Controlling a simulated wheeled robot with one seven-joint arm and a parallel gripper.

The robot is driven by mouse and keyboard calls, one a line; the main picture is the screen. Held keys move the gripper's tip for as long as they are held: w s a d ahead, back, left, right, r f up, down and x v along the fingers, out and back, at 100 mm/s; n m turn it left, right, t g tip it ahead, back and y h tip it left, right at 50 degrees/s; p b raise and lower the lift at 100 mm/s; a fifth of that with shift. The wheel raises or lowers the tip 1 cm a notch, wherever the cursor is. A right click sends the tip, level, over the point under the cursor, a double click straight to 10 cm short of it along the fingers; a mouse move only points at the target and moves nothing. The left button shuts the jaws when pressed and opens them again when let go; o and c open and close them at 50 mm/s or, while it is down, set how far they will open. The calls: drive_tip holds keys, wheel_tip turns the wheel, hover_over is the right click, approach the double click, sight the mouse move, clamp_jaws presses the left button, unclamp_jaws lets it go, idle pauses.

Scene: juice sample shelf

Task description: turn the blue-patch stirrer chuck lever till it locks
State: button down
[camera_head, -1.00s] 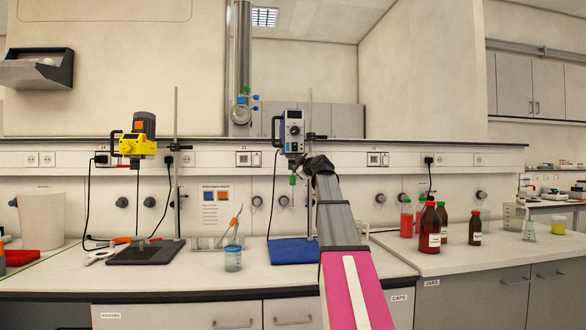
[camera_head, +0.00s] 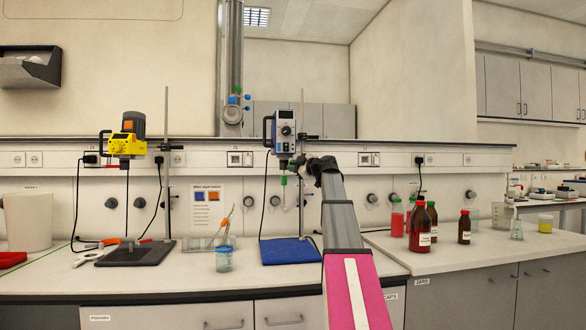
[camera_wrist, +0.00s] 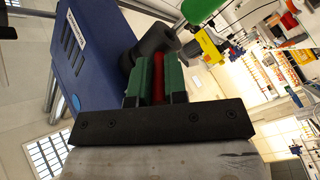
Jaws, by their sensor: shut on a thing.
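The blue stirrer (camera_head: 285,132) hangs on a stand over a blue base plate (camera_head: 290,251). In the wrist view its blue housing (camera_wrist: 90,45) fills the left, with a round light-blue patch (camera_wrist: 75,103) on it. The black chuck (camera_wrist: 150,47) sticks out beside the housing. My gripper (camera_head: 305,164) is at the chuck's right side, below the stirrer head. In the wrist view my gripper (camera_wrist: 158,80) has its green pads shut on the red lever (camera_wrist: 158,75). The pads hide part of the lever, and whether it is locked cannot be seen.
A yellow stirrer (camera_head: 128,145) stands to the left on a dark base. A beaker (camera_head: 223,258) with tools behind it stands between the two stirrers. The front of the bench is mostly clear.

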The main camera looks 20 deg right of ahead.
drive_tip(key=c, duration=1.4)
unclamp_jaws()
drive_tip(key=v, duration=1)
drive_tip(key=shift+s+d+f, duration=0.1)
drive_tip(key=shift+s+d, duration=0.15)
drive_tip(key=shift+s, duration=0.05)
